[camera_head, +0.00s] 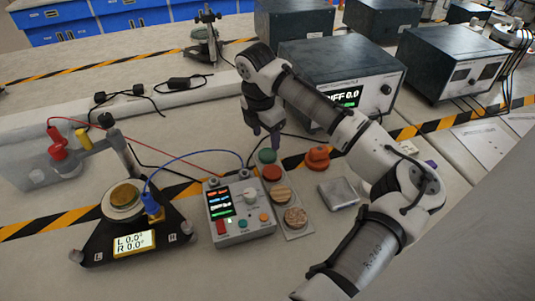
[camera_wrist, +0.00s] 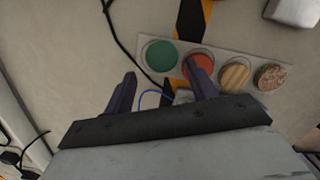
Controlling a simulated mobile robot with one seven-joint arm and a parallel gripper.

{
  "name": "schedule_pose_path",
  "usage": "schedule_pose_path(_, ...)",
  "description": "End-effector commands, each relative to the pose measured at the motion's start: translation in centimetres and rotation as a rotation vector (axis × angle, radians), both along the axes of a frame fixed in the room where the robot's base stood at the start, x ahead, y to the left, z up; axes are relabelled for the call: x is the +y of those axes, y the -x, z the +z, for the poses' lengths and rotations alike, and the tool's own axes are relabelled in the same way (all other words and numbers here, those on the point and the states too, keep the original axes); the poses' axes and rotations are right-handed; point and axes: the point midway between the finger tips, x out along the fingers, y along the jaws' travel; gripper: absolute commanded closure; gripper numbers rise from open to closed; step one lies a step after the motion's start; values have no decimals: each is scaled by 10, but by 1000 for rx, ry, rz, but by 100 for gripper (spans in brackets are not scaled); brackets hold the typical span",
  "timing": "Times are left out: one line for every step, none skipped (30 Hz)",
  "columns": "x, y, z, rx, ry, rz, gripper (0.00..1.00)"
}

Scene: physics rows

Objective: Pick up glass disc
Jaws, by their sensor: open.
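A pale strip holder (camera_head: 290,222) on the bench carries a green disc (camera_head: 267,156), a red disc (camera_head: 271,172), a wood-grained disc (camera_head: 279,194) and a speckled disc (camera_head: 295,217). The smooth green disc could be the glass one; I cannot tell its material. The holder (camera_wrist: 222,72) and green disc (camera_wrist: 160,55) also show in the wrist view. My gripper (camera_head: 264,137) is above the bench, just behind the green end of the holder. In the wrist view my gripper (camera_wrist: 160,82) is open and empty, one finger overlapping the red disc.
A control box (camera_head: 238,212) with cables stands left of the holder. A tilt stand (camera_head: 125,215) with a gold disc is further left. A red knob-like object (camera_head: 317,158) and a grey block (camera_head: 338,193) lie to the right. A dark instrument (camera_head: 340,75) stands behind.

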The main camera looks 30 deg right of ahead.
Motion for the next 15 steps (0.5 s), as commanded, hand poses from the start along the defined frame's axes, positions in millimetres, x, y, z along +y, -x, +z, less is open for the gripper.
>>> schedule_pose_path(0, 0, -3, 1, 0, 0, 43)
schedule_pose_path(0, 0, -4, 0, 0, 0, 43)
schedule_pose_path(-1, 0, -6, -1, 0, 0, 43)
schedule_pose_path(-1, 0, -8, -1, 0, 0, 43)
schedule_pose_path(-1, 1, -11, 1, 0, 0, 43)
schedule_pose_path(-1, 2, -15, 1, 0, 0, 43)
schedule_pose_path(-1, 3, -19, 1, -1, 0, 43)
schedule_pose_path(-1, 3, -24, 2, 0, 0, 43)
schedule_pose_path(-1, 4, -30, 2, 0, 0, 43)
schedule_pose_path(-1, 4, -34, 2, 0, 0, 43)
schedule_pose_path(-1, 4, -40, 1, -1, 0, 43)
schedule_pose_path(-2, 3, -45, 1, 0, -1, 43)
schedule_pose_path(-2, 3, -49, 0, 0, -1, 43)
schedule_pose_path(-3, 3, -52, 0, 0, -1, 43)
schedule_pose_path(-3, 3, -54, 0, 0, -1, 43)
